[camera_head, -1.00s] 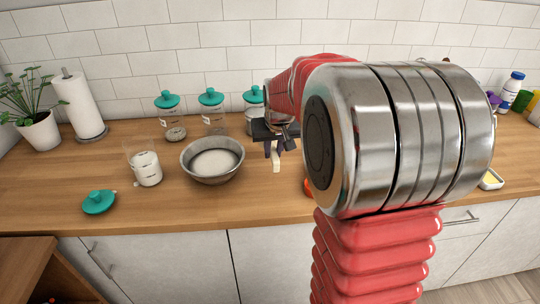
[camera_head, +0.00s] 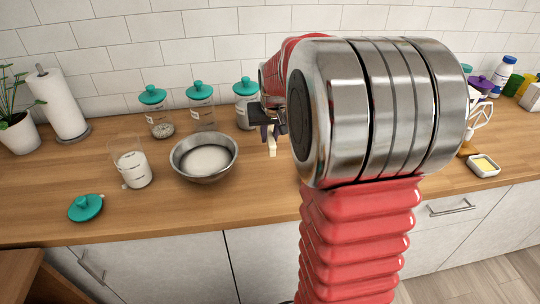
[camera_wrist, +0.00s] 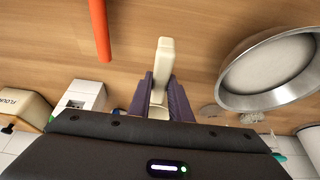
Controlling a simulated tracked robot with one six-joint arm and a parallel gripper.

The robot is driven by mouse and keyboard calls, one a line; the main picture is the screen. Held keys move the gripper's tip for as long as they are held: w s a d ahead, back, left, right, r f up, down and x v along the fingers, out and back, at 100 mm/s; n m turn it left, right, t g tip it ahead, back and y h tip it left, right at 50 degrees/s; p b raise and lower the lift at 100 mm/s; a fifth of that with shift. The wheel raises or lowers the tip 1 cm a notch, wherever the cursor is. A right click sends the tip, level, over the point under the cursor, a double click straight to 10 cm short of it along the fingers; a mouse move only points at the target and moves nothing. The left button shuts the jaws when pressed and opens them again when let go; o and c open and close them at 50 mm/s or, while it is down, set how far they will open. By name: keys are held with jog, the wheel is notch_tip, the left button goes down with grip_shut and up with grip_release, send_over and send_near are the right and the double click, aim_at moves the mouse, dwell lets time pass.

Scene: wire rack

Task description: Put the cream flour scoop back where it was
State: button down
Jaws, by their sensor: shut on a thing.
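The cream flour scoop (camera_head: 272,147) hangs handle-down from my gripper (camera_head: 269,133) in the head view, above the counter right of the metal bowl. In the wrist view the scoop (camera_wrist: 164,62) stands out between the purple fingers of my gripper (camera_wrist: 160,98), which are shut on it; its held end is partly hidden. The metal bowl (camera_head: 181,166) holds white flour and also shows at the right of the wrist view (camera_wrist: 265,103). An open clear jar (camera_head: 133,169) with white contents stands left of the bowl. A teal lid (camera_head: 85,207) lies near the counter's front edge.
Several teal-lidded jars (camera_head: 200,105) line the wall. A paper towel roll (camera_head: 58,102) stands far left, a yellow-filled dish (camera_head: 484,165) far right. An orange-red stick (camera_wrist: 99,30) and a flour package (camera_wrist: 20,105) show in the wrist view. My arm hides the counter's middle.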

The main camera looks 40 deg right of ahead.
jog(key=shift+f, duration=2.05)
jog(key=shift+s+f, duration=0.1)
jog(key=shift+f, duration=1.75)
jog(key=shift+f, duration=0.1)
jog(key=c, duration=1.6)
grip_release()
jog(key=v, duration=1.2)
